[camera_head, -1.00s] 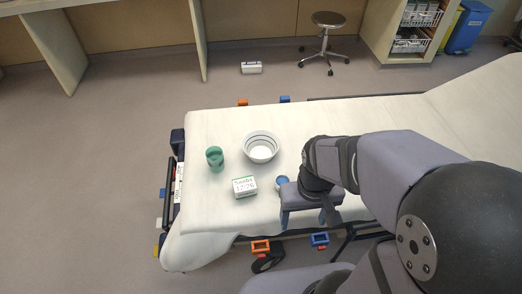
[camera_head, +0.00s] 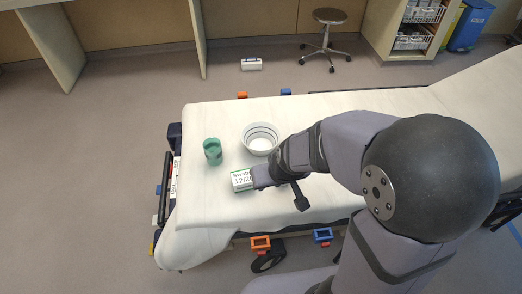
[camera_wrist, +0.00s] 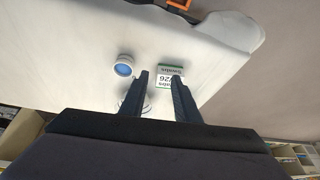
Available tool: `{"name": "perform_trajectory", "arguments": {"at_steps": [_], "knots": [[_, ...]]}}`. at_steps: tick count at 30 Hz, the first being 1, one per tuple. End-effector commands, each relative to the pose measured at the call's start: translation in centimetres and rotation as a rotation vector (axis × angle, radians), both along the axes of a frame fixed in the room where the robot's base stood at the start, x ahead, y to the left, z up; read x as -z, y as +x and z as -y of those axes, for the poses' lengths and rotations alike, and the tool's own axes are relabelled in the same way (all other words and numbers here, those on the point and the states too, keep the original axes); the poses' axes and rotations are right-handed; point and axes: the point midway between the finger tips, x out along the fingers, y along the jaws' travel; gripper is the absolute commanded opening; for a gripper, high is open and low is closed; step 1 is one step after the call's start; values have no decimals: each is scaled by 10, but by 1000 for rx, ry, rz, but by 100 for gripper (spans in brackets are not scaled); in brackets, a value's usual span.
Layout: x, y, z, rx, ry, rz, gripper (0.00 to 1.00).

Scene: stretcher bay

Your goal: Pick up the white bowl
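The white bowl (camera_head: 261,133), with dark bands around it, stands upright on the stretcher sheet in the head view. My arm covers part of its lower right side. In the wrist view only curved rim lines of the bowl (camera_wrist: 123,104) show beside my left finger; the rest is hidden. My gripper (camera_wrist: 158,77) is open and empty, its two fingers apart. In the head view my gripper (camera_head: 281,191) is on the near side of the bowl, apart from it. One finger overlaps the labelled box in the picture; I cannot tell whether they touch.
A white and green box (camera_head: 242,180) with printed text and a green container (camera_head: 212,151) stand left of my gripper. A small white container with a blue top (camera_wrist: 124,66) shows in the wrist view. The stretcher sheet (camera_head: 205,205) is clear near its left end.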

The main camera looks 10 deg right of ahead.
Motion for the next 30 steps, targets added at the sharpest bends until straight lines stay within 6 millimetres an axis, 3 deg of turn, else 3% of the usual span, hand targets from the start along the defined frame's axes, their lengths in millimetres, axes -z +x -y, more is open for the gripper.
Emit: {"name": "perform_trajectory", "arguments": {"at_steps": [1,3,9,12,19,30], "knots": [[29,21,-14,-25,1,73,29],[43,51,-29,-45,-4,187,29],[72,119,-56,-67,-86,490,29],[80,140,-62,-60,-148,611,29],[84,161,-65,-37,-273,780,29],[83,170,-62,-27,-311,818,29]]}}
